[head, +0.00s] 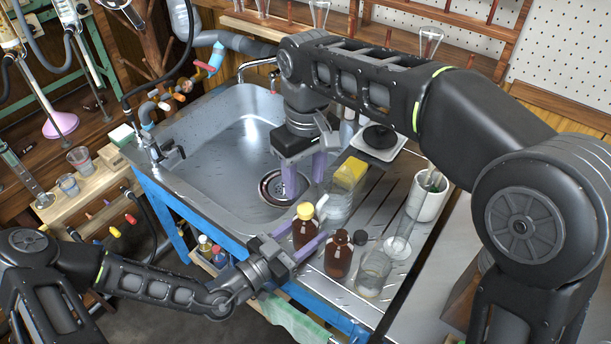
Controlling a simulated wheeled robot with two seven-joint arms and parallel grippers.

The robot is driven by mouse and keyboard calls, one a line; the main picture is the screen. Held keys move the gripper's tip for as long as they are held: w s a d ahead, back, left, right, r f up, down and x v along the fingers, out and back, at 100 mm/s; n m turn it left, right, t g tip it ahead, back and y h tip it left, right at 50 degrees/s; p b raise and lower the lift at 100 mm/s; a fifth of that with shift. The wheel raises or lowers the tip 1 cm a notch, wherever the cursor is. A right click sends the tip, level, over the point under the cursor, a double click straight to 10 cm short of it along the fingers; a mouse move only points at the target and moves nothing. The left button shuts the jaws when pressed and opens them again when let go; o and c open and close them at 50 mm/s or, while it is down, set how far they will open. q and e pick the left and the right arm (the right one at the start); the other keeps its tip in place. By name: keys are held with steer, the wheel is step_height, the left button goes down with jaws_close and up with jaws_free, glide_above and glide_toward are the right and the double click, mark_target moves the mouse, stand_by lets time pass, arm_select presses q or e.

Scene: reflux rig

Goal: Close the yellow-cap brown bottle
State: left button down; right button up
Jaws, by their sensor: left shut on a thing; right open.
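The yellow-cap brown bottle (304,236) stands upright on the ribbed drainboard at the sink's right side. Its yellow cap (305,210) sits on top of the neck; I cannot tell whether it is screwed down. My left gripper (302,239) comes in from the lower left and is shut on this bottle, with its lilac fingers on either side of the body. My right gripper (304,176) hangs open and empty, pointing down over the right part of the sink, above and behind the bottle.
A clear flask (373,272), a white cup (428,197) and a yellow sponge (350,172) crowd the drainboard. The sink basin (225,150) is largely clear.

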mark_target(305, 208)
steer(key=n, duration=0.3)
steer(key=shift+s+d+r, duration=0.1)
steer(key=shift+f, duration=4)
jaws_close()
